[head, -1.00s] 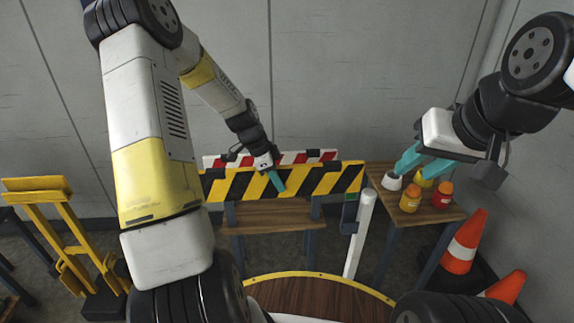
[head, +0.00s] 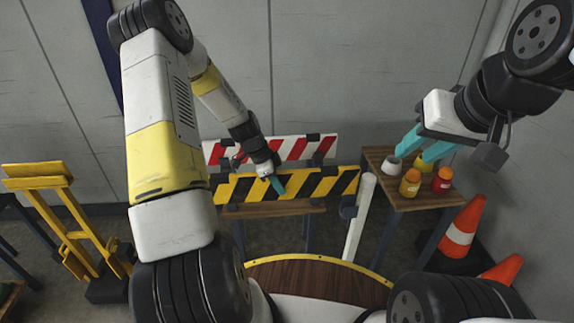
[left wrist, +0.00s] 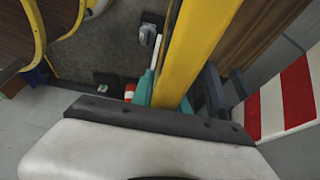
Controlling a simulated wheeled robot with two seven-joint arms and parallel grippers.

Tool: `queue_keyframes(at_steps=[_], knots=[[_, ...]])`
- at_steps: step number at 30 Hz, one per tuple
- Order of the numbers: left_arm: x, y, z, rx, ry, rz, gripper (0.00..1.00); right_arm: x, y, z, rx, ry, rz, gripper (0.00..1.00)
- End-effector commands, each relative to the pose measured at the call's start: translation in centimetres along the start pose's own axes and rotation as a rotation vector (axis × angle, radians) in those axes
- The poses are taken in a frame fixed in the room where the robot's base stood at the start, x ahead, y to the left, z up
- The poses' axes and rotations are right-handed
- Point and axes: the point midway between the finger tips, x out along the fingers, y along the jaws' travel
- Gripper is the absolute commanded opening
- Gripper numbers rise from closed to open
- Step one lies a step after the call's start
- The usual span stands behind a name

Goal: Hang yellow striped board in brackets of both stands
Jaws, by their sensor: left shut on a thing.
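The yellow and black striped board (head: 325,184) is held roughly level in front of the bench. In the left wrist view its yellow edge (left wrist: 198,48) runs between the teal fingers. My left gripper (head: 277,184) is shut on the board near its middle. A white post (head: 359,218) stands near the board's right end, with a dark bracket-like part (head: 348,208) beside it. I cannot tell whether the board touches it. A second stand is not clearly visible; my left arm covers the left side. My right gripper (head: 419,154) is open and empty above the side table.
A red and white striped board (head: 290,148) stands behind, at the wooden bench (head: 285,209). The side table (head: 420,195) holds a pale cup (head: 392,164) and small bottles (head: 410,182). Orange cones (head: 461,235) stand at right; a yellow folding frame (head: 70,225) at left.

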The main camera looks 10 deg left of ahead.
Motion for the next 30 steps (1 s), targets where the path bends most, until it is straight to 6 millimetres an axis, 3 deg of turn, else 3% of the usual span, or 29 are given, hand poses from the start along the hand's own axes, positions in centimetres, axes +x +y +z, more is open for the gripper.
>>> queue_keyframes(at_steps=[30], knots=[[7.6, 0.0, 3.1, -0.001, 0.001, 0.001, 0.00, 0.0, 0.0, 0.0, 0.000, 0.000, 0.000, 0.36]])
